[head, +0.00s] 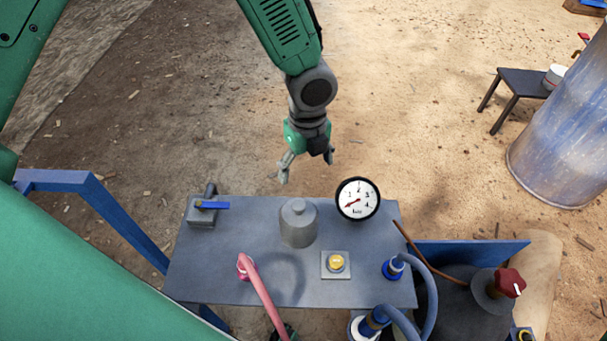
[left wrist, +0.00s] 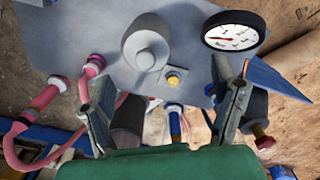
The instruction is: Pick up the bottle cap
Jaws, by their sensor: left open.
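A grey cylindrical piece with a small knob on top (head: 298,222) stands upright on the grey panel (head: 215,255). It is the only cap-like thing I see; I cannot tell if it is the bottle cap. It also shows at the top middle of the left wrist view (left wrist: 146,48). My left gripper (head: 306,168) is open and empty, beyond the panel's far edge and apart from the grey piece. Its two spread fingers (left wrist: 165,82) show in the left wrist view. My right gripper is not in view.
A red knob (head: 510,283) is at right. Open ground lies beyond, with a small table (head: 522,83) and a barrel (head: 565,120).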

